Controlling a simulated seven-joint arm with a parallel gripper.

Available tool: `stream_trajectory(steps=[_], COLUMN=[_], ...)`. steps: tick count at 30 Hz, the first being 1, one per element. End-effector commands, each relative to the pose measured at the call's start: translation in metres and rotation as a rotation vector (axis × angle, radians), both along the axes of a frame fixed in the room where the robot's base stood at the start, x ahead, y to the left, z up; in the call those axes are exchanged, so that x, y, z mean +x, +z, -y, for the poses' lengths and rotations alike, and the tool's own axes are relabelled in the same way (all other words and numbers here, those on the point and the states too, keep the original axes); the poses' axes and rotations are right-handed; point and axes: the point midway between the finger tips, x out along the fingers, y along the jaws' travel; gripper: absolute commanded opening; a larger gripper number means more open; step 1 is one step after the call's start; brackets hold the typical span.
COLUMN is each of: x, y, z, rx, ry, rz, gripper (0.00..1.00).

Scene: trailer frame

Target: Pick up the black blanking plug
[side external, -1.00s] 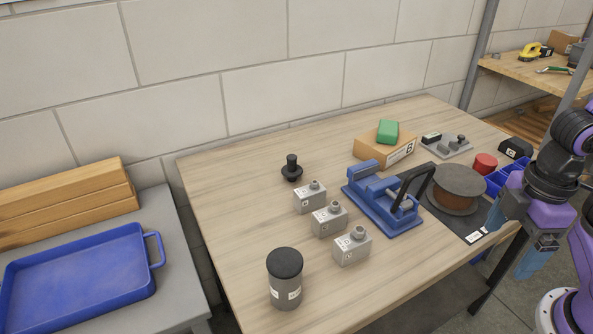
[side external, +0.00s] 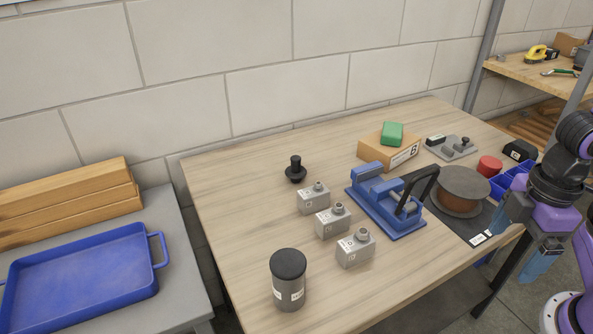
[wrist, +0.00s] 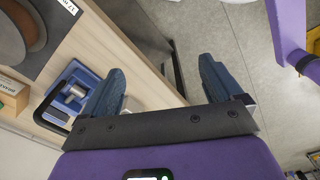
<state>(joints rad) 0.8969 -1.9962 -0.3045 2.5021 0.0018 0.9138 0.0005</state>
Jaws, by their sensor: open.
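The black blanking plug (side external: 295,170) stands upright on the wooden table toward the back left in the side view, with a wide flange and a knob on top. It does not show in the wrist view. My gripper (side external: 523,236) is at the right, off the table's front right edge, far from the plug. In the wrist view my gripper (wrist: 165,85) has its two blue fingers spread wide with nothing between them.
Several grey blocks (side external: 333,221), a blue vise (side external: 386,205) and a dark canister (side external: 288,282) stand on the table. A cable spool (side external: 459,190), red cylinder (side external: 489,166) and cardboard box (side external: 372,151) with a green block (side external: 392,134) lie right.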

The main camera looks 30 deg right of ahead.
Motion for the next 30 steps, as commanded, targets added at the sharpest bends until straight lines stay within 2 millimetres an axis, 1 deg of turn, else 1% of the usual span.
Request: stream_trajectory(steps=[2,3,6,14,17,20,23,24,26,27,29,30], x=[0.000,0.000,0.000,0.000,0.008,0.031,0.069,0.087,0.113,0.130,0.154,0.170], y=[0.000,0.000,0.000,0.000,-0.001,-0.002,-0.005,-0.005,-0.006,-0.007,-0.008,-0.008], z=[0.000,0.000,0.000,0.000,-0.002,-0.007,-0.017,-0.022,-0.030,-0.035,-0.044,-0.051], rx=[0.000,0.000,0.000,0.000,-0.020,-0.078,-0.173,-0.219,-0.290,-0.338,-0.408,-0.453], ry=[0.000,0.000,0.000,0.001,0.023,0.096,0.216,0.274,0.362,0.420,0.506,0.562], rz=[0.000,0.000,0.000,0.001,0.015,0.060,0.129,0.159,0.200,0.225,0.258,0.279], gripper=[0.93,0.90,0.60,0.60,0.60,0.60,0.60,0.60,0.60,0.60,0.60,0.60])
